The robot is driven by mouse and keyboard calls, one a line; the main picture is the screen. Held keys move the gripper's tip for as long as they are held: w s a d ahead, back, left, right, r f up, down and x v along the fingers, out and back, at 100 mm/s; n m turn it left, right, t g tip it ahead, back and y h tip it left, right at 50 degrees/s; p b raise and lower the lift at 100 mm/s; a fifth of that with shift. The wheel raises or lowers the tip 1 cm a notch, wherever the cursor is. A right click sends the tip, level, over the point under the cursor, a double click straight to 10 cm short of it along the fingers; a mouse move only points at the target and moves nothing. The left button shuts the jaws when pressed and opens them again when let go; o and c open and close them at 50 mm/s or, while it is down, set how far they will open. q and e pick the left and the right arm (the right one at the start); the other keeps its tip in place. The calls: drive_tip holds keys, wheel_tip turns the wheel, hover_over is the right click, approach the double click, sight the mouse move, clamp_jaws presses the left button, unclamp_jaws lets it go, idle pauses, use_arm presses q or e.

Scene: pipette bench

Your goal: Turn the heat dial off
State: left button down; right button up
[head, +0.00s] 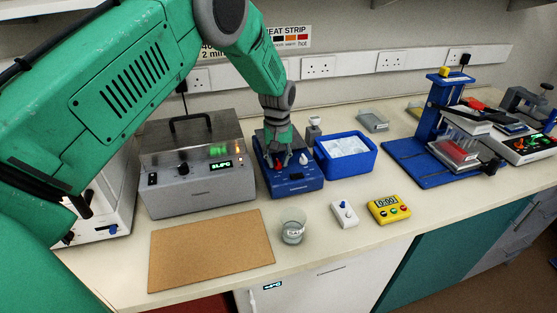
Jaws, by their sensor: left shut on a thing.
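A blue bench unit (296,186) stands behind the glass beaker, with a dark top. A small red knob (278,165) shows on its sloped front, and a white knob (303,158) sits to its right. My left gripper (282,163) reaches down over the unit. Its fingers are closed at the red knob, which they partly hide. The knob's pointer and markings are too small to read. My right gripper is out of view.
A grey water bath (198,196) with a lit display stands close on the left, and a blue ice tub (345,172) close on the right. A beaker (293,236), a white switch box (344,214), a yellow timer (388,209) and a cork mat (210,249) lie in front.

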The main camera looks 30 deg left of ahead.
use_arm(q)
drive_tip(key=shift+s+d+f+n, duration=0.1)
drive_tip(key=shift+n, duration=0.8)
drive_tip(key=c, duration=1.3)
unclamp_jaws()
drive_tip(key=shift+c, duration=0.2)
wheel_tip(320, 180, up, 12)
drive_tip(key=shift+w, duration=0.25)
drive_tip(key=shift+f, duration=0.1)
